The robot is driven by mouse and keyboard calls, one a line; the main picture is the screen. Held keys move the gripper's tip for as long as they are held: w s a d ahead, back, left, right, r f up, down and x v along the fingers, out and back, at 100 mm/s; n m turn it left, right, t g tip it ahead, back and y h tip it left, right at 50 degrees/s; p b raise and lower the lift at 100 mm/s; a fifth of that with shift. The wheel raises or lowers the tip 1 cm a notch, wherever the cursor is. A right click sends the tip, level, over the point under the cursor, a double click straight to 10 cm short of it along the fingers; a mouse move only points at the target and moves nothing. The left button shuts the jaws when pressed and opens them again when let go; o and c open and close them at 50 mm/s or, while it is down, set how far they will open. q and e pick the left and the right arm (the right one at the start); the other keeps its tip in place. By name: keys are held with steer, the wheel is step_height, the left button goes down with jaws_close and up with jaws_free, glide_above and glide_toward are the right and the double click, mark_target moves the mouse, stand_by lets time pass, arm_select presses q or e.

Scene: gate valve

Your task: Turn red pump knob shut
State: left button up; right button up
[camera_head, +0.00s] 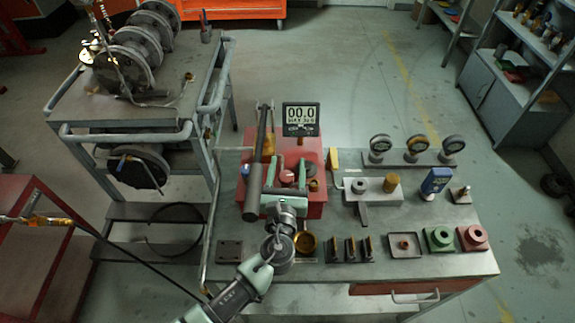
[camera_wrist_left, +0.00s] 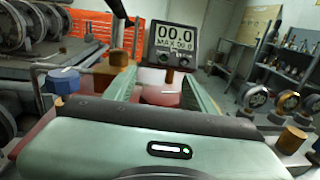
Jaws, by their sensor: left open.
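The red pump (camera_head: 312,205) stands on the metal workbench, with a digital display (camera_head: 301,118) reading 00.0 behind it. The red knob (camera_head: 287,177) is on top of the pump. It also shows in the left wrist view as a flat red disc with a pale mark (camera_wrist_left: 163,96). My left gripper (camera_head: 287,166) is open over the pump, its two green fingers reaching forward on either side of the knob. In the left wrist view a gap shows between each finger and the knob; contact is not visible. My right gripper is not in view.
The dark pump handle (camera_head: 254,180) rises close to the left of my gripper. A blue knob (camera_wrist_left: 62,80) sits at the pump's left side. Dial gauges (camera_head: 416,147), a blue meter (camera_head: 435,181) and small fixtures occupy the bench to the right. A cart (camera_head: 190,90) stands left.

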arm_select(q)
jaws_close()
